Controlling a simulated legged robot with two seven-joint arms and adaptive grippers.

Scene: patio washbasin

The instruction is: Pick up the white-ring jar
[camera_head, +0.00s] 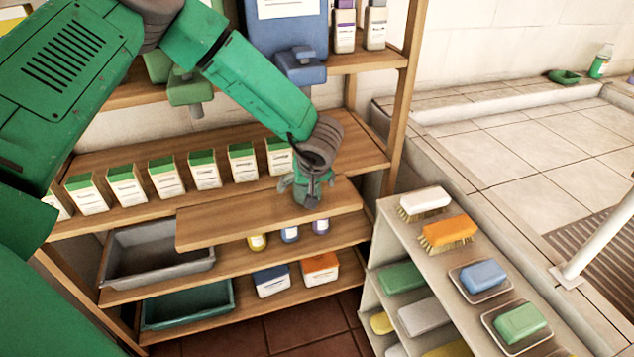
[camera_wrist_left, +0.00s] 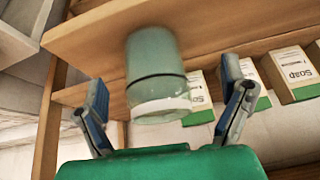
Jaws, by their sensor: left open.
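The jar (camera_wrist_left: 154,70) shows in the left wrist view as a cloudy green cylinder with a dark band and a white ring near its lower end in the picture. My left gripper (camera_wrist_left: 163,80) is open, with one finger on each side of the jar. Gaps show between the fingers and the jar, and I see no contact. In the head view my left gripper (camera_head: 306,190) is over the right part of a raised wooden board (camera_head: 250,222). There the gripper hides most or all of the jar. My right gripper is not in view.
A row of green-topped soap boxes (camera_head: 165,180) stands on the shelf behind the board. A grey bin (camera_head: 160,262) and small bottles (camera_head: 290,234) sit below it. A low rack (camera_head: 425,275) with brushes and soaps stands at the right.

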